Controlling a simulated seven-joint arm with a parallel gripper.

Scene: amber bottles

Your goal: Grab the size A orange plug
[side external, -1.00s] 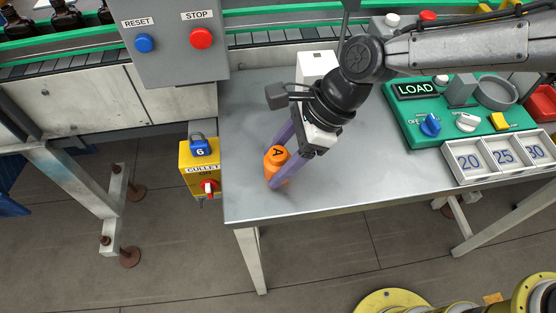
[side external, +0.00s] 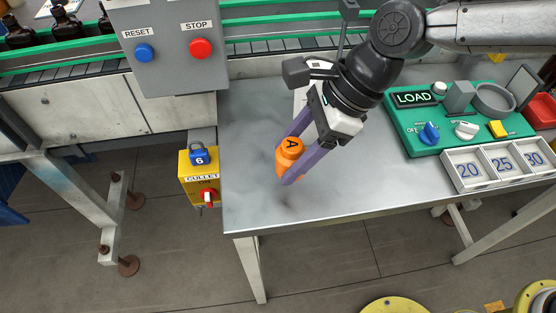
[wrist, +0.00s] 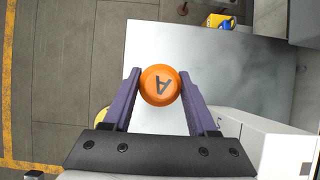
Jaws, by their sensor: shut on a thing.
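The orange plug (side external: 289,152) has a round top marked with a black "A". My gripper (side external: 291,162) is shut on it, with one purple finger on each side. The plug appears raised above the grey metal table (side external: 350,185), near its front left part, with a dark shadow on the surface below. In the wrist view the plug (wrist: 160,85) sits between the two fingertips of my gripper (wrist: 159,88), its lettered top facing the camera.
A green panel (side external: 412,139) marked LOAD and a white tray (side external: 456,182) numbered 20, 25, 30 stand at right. A grey box with RESET and STOP buttons (side external: 166,80) is at back left. A yellow box (side external: 187,185) with a blue padlock is beside the table's left edge.

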